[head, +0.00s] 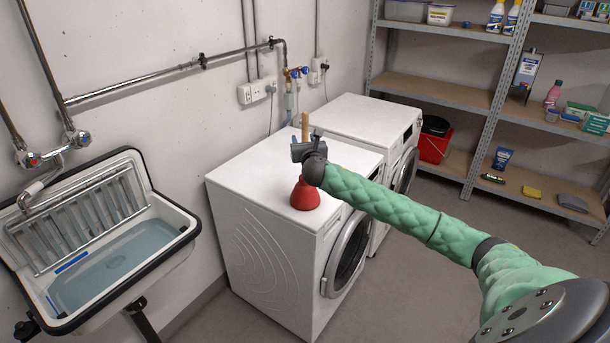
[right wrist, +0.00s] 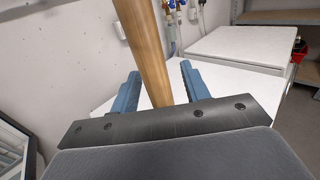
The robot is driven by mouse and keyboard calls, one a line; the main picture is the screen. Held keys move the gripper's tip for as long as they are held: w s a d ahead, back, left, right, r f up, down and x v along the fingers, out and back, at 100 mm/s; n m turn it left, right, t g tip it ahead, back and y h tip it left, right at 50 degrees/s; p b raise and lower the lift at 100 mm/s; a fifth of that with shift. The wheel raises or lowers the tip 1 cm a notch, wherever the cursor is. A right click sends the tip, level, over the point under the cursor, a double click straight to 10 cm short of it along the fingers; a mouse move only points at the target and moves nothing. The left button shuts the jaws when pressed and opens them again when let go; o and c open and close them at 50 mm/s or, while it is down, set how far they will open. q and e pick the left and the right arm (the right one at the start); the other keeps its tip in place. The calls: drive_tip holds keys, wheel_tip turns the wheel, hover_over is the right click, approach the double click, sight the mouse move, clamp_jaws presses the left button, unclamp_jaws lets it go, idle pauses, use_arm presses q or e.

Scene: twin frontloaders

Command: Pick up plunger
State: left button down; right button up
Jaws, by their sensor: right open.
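The plunger stands upright on top of the nearer white washing machine (head: 255,170). Its red rubber cup (head: 305,195) rests near the front edge, and its wooden handle (head: 305,126) sticks up above my right gripper (head: 299,150). In the right wrist view the handle (right wrist: 149,45) runs down between the two blue fingers of my right gripper (right wrist: 158,92). The fingers are apart, with a gap on each side of the handle. The lower handle and cup are hidden in the wrist view. My left gripper is not in view.
A second washing machine (head: 362,118) stands behind the first. A sink with water (head: 170,215) is at the left. Pipes and sockets line the wall.

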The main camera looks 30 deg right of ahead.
drive_tip(key=shift+w+d, duration=0.1)
drive_tip(key=shift+w, duration=0.05)
drive_tip(key=shift+c, duration=0.5)
clamp_jaws()
drive_tip(key=shift+r, duration=0.15)
